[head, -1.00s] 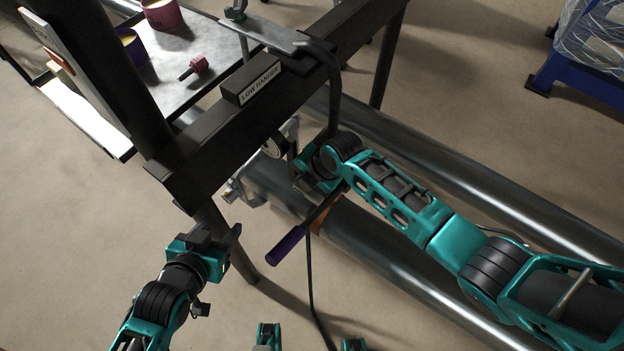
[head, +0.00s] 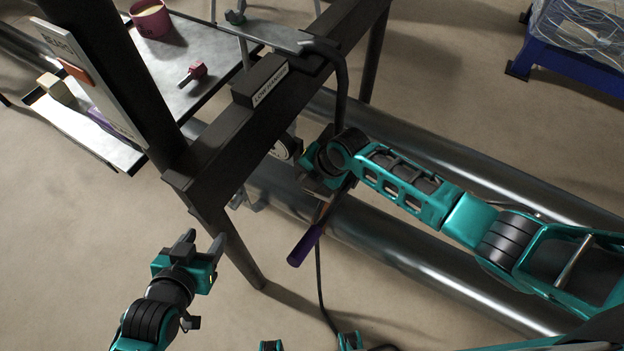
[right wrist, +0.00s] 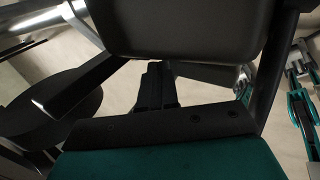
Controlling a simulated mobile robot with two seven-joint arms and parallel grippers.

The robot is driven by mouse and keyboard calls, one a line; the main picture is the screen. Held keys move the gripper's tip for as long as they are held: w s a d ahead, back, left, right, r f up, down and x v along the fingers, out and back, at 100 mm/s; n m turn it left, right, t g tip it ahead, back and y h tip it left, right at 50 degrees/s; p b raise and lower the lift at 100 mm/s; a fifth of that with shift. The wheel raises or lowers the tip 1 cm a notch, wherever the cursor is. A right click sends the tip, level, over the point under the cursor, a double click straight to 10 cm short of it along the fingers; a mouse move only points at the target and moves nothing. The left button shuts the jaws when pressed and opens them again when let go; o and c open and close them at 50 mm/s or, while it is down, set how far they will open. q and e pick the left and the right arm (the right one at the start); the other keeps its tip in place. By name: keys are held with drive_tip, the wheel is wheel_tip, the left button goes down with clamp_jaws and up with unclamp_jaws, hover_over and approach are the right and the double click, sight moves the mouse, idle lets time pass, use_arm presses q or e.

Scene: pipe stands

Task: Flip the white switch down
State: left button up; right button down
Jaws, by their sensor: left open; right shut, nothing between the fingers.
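I cannot make out the white switch in either view. My left gripper (head: 203,241) is open and empty in the head view, low on the left, in front of the dark stand's leg and apart from it. My right gripper (right wrist: 157,88) is shut with nothing between its fingers in the right wrist view, beneath a large dark rounded body. In the head view, my right wrist is beside the underside of the black beam (head: 228,138), and its fingers are hidden there. A round pale-faced part (head: 284,149) hangs under the beam beside that wrist.
A purple-handled lever (head: 305,245) hangs below my right wrist. Large metal pipes (head: 395,240) run behind and under my right arm. A grey table (head: 205,95) holds a pink pot (head: 150,22) and a small red part (head: 194,72). A blue rack (head: 575,60) stands far right.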

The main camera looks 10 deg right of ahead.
drive_tip(key=shift+w+f, duration=0.1)
drive_tip(key=shift+f, duration=0.05)
drive_tip(key=shift+f+b, duration=0.25)
drive_tip(key=shift+b, duration=0.25)
drive_tip(key=shift+w+a+f+b, duration=0.2)
drive_tip(key=shift+b, duration=0.15)
drive_tip(key=shift+a, duration=0.1)
drive_tip(key=shift+s, duration=0.1)
idle(0.4)
